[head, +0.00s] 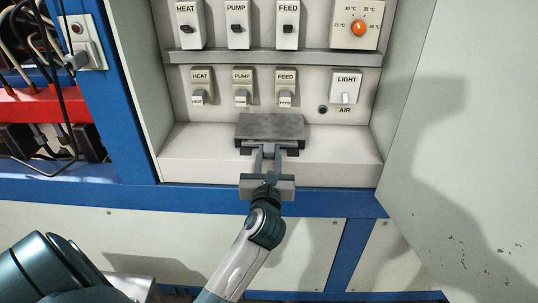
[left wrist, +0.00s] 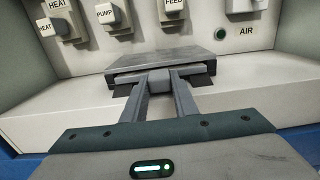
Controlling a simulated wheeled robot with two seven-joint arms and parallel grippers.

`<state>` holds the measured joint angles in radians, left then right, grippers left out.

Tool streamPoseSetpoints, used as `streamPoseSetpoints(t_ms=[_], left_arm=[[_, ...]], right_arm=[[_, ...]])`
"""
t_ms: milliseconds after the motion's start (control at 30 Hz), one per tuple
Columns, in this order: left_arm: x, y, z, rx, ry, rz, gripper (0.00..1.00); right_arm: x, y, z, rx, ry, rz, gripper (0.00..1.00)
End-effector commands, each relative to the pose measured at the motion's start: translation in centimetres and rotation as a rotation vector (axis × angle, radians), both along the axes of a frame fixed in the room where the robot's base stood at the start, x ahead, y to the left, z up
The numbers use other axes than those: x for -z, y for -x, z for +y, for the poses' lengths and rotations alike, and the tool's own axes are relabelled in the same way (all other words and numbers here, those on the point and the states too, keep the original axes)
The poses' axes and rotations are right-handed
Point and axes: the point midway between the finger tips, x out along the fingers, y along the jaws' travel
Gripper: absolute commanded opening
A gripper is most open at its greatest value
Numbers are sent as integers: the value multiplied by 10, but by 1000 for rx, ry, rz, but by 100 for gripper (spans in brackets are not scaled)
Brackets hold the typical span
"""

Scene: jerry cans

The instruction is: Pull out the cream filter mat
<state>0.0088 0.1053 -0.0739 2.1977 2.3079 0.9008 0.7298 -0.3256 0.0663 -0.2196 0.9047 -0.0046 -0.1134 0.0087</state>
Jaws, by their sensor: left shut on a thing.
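No separate cream filter mat can be made out. A grey slab-like cover (head: 271,126) sits on the pale ledge at the bottom of the open cabinet; its flat top and front edge also show in the left wrist view (left wrist: 165,58). A small grey block-like grip (left wrist: 160,81) sticks out of its front. My left gripper (head: 268,150) reaches in from below and is shut on this grip, with one finger on each side of it. What lies under the cover is hidden. My right gripper is not in view.
The pale ledge (head: 195,155) is bare on both sides of the cover. Behind it are switches for heat, pump and feed, a light switch (head: 345,88) and a green AIR button (head: 323,109). An open door (head: 475,150) stands at right; cables (head: 45,50) hang at left.

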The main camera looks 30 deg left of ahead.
Motion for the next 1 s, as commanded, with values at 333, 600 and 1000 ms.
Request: streamPoseSetpoints(t_ms=[333, 600, 1000], left_arm=[[0, 4, -2, 0, 0, 1, 0], [0, 8, -5, 0, 0, 2, 0], [0, 10, -7, 0, 1, 1, 0]], right_arm=[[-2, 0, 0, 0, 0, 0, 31], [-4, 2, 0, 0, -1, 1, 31], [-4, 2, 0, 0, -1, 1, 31]])
